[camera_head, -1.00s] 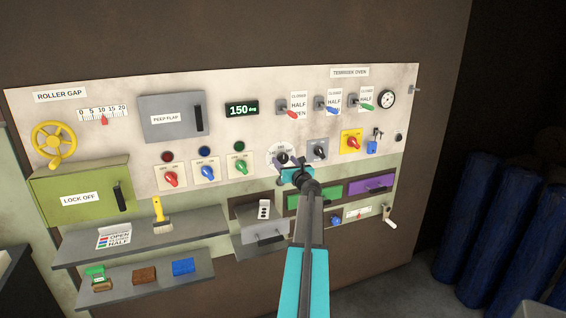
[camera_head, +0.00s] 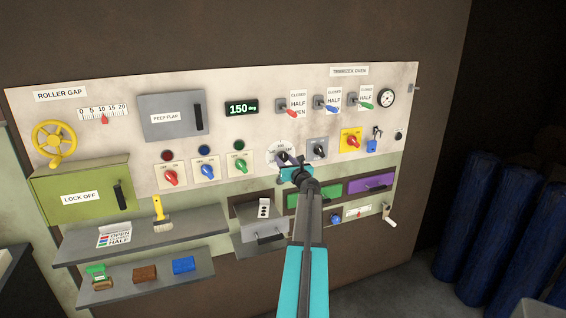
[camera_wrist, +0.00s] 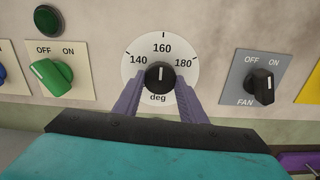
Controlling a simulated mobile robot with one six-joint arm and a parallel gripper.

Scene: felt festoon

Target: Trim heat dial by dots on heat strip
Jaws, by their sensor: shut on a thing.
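The heat dial is a black knob (camera_wrist: 160,76) on a white disc (camera_wrist: 163,45) marked 140, 160, 180 and deg. Its white line points roughly straight up, towards 160. The dial disc also shows in the head view (camera_head: 277,150), partly hidden by my gripper. My gripper (camera_wrist: 160,86) is shut on the knob, with one purple finger on each side. A green display (camera_head: 241,108) reads 150. A small white card with dark dots (camera_head: 263,209), likely the heat strip, stands at the grey drawer below; its dots are too small to count surely.
A green OFF/ON switch (camera_wrist: 50,72) is left of the dial and a black FAN switch (camera_wrist: 261,86) is right. Shelves with small objects are at lower left.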

